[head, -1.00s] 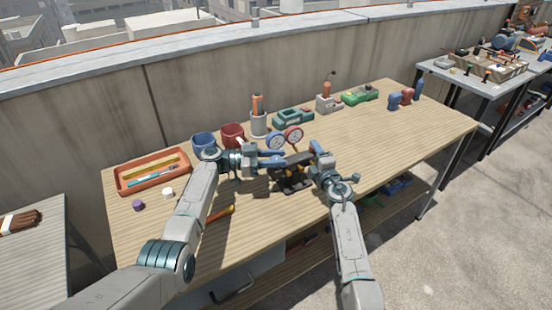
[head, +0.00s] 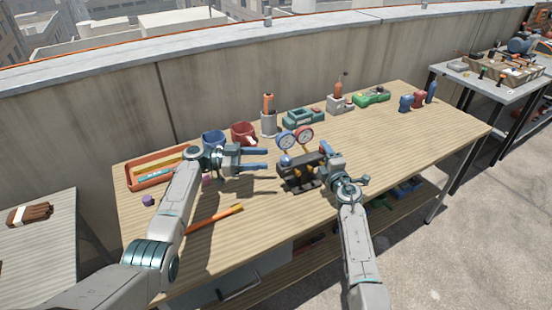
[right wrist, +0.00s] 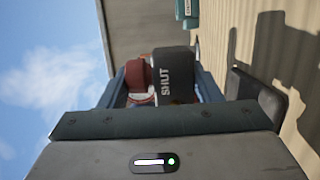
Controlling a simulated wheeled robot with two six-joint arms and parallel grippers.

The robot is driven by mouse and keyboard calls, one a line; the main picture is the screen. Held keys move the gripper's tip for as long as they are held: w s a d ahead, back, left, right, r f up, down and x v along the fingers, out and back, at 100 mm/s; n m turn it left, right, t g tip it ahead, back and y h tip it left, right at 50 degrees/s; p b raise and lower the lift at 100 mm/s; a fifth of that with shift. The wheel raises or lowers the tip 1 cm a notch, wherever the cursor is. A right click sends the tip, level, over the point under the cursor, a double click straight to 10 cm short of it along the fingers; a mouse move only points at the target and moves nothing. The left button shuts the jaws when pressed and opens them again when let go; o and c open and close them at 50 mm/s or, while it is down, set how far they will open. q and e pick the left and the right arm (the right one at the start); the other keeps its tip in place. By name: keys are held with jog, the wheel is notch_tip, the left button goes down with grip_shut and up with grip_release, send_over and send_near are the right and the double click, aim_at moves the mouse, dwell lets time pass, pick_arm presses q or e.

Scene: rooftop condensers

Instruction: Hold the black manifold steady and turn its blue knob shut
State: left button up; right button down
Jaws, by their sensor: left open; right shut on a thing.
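The black manifold (head: 298,179) stands upright on the wooden bench, with a blue gauge (head: 286,140) and a red gauge (head: 304,135) above it. Its blue knob (head: 285,160) is at the left end. My left gripper (head: 266,159) is open and empty, just left of the blue knob and apart from it. My right gripper (head: 324,154) is shut on the manifold's right end. In the right wrist view its fingers (right wrist: 165,88) flank the dark body (right wrist: 174,75) marked SHUT, with a red knob (right wrist: 138,74) beside it. The blue knob's turn angle is too small to read.
An orange tray (head: 150,181), a blue mug (head: 213,139), a red mug (head: 243,132) and a tool holder (head: 268,124) stand behind my left arm. An orange-handled tool (head: 215,218) lies in front. The bench right of the manifold is largely clear.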

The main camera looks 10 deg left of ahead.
pick_arm(q)
jog(key=a, duration=0.3)
jog(key=shift+s+a, duration=0.3)
pick_arm(e)
grip_release()
dwell(0.3)
